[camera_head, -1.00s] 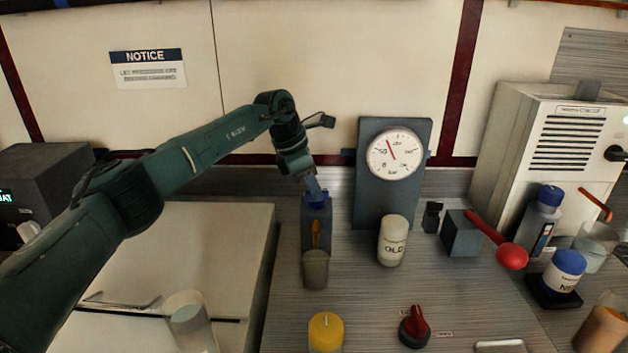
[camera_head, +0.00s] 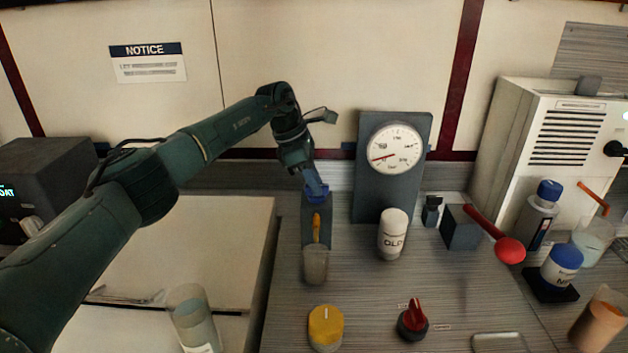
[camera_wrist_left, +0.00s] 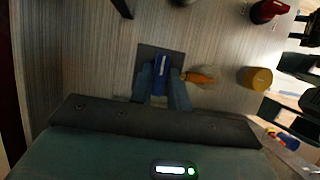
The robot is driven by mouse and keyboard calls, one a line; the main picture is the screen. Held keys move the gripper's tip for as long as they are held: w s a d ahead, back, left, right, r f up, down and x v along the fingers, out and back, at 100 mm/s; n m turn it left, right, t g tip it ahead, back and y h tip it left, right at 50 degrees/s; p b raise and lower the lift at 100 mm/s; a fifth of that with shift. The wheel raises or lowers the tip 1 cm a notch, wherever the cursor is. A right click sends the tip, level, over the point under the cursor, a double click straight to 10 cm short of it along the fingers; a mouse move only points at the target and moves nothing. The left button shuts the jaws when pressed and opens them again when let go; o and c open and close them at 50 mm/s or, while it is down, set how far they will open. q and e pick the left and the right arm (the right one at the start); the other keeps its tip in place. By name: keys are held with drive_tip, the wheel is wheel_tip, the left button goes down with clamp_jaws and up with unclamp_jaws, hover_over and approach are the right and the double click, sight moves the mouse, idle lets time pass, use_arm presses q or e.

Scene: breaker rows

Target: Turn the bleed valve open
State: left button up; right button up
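A dark grey block (camera_head: 313,228) stands on the bench, left of the gauge board, with a blue handle (camera_head: 320,193) at its top. I take this handle to be the bleed valve's. My left gripper (camera_head: 314,186) reaches down onto it. In the left wrist view the blue handle (camera_wrist_left: 160,75) lies between the two fingers (camera_wrist_left: 161,88), which appear closed against its sides. An orange spout (camera_head: 316,228) sits on the block's front above a grey cup (camera_head: 315,265). The pressure gauge (camera_head: 395,148) has its red needle pointing to the lower left.
A white "OLD" bottle (camera_head: 392,236), a yellow knob (camera_head: 326,327), a red knob (camera_head: 413,318) and a red-handled lever (camera_head: 509,249) stand on the bench. A blue-capped bottle (camera_head: 561,268) sits on a dark pad at right. The bench between the knobs and the bottle is clear.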

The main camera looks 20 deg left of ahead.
use_arm(q)
drive_tip(key=o, duration=0.4)
drive_tip(key=v, duration=1.3)
drive_tip(key=shift+b, duration=0.4)
